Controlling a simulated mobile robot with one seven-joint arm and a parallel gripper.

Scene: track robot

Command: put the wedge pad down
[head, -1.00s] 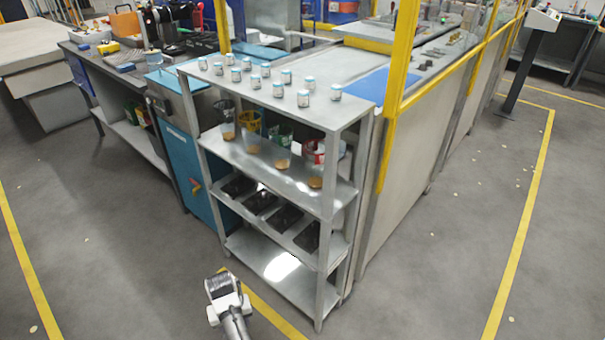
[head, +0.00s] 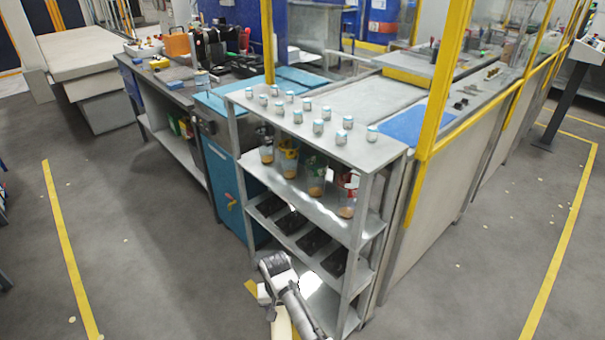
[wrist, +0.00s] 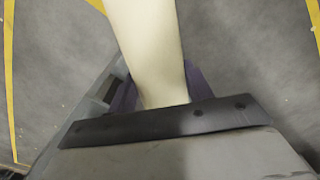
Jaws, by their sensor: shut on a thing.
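My gripper (wrist: 165,122) fills the lower part of the wrist view as a dark bar with a grey body below it; its fingertips are hidden. A smooth cream shape (wrist: 150,45) rises from behind the bar to the top edge. A small dark purple piece (wrist: 196,82) shows beside it, close to the jaws. I cannot tell for certain which of these is the wedge pad, held in the shut jaws. In the head view only my arm end shows clearly, low in front of the rack; the jaws and pad cannot be made out.
A grey metal rack (head: 352,155) stands ahead, with several small jars on top, cups (head: 315,180) below and black trays (head: 315,240) lower down. A blue cabinet (head: 225,185) and workbench (head: 165,92) are left of it. Open floor (head: 130,225) lies to the left.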

